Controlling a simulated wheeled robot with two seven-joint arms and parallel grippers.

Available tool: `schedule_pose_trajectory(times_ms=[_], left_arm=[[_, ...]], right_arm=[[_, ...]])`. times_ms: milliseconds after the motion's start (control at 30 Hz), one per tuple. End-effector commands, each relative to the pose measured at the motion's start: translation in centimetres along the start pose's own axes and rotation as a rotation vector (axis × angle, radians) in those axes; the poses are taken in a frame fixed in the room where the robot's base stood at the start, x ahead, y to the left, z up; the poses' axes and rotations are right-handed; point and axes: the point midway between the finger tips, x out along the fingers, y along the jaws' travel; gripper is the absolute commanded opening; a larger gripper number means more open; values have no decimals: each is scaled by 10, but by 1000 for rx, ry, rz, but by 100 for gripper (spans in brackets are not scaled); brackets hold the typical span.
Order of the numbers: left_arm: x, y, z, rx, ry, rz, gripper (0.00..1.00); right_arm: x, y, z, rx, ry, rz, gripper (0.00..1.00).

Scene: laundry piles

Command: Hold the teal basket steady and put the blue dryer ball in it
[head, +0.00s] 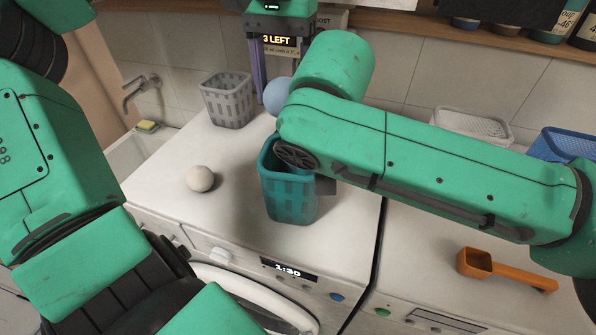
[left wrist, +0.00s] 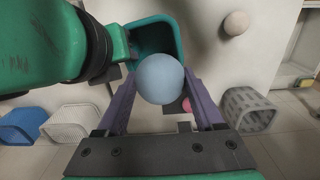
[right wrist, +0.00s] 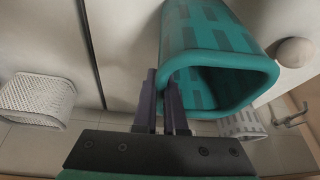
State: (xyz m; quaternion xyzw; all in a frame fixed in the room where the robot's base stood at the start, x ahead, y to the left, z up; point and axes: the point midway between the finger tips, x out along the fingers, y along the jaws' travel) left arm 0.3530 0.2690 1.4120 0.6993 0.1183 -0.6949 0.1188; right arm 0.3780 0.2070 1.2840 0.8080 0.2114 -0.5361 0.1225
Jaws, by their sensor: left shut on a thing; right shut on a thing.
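The blue dryer ball (head: 277,97) is between the purple fingers of my left gripper (head: 267,98), up behind the teal basket in the head view. The left wrist view shows the ball (left wrist: 160,78) gripped between both fingers, with the basket's open mouth (left wrist: 153,22) beyond it. The teal basket (head: 290,200) stands upright on the white machine top, partly hidden by my right arm. My right gripper (right wrist: 168,95) is shut on the rim of the teal basket (right wrist: 222,60) in the right wrist view; my arm hides it in the head view.
A beige ball (head: 201,179) lies left of the teal basket. A grey basket (head: 228,100) stands behind, near the wall. White (head: 470,125) and blue (head: 568,143) baskets and an orange scoop (head: 505,270) are on the right. A sink with a tap (head: 140,90) is at left.

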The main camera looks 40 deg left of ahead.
Motion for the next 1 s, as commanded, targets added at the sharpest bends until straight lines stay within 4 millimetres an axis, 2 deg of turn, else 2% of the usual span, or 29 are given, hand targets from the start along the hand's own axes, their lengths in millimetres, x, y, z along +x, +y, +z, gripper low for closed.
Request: schedule_pose_trajectory(times_ms=[433, 733, 1000], left_arm=[[7, 1, 6, 0, 0, 0, 7], [39, 1, 6, 1, -1, 1, 7], [45, 1, 6, 0, 0, 1, 7]], right_arm=[[0, 0, 0, 0, 0, 0, 0], [0, 0, 0, 0, 0, 0, 0], [0, 0, 0, 0, 0, 0, 0]])
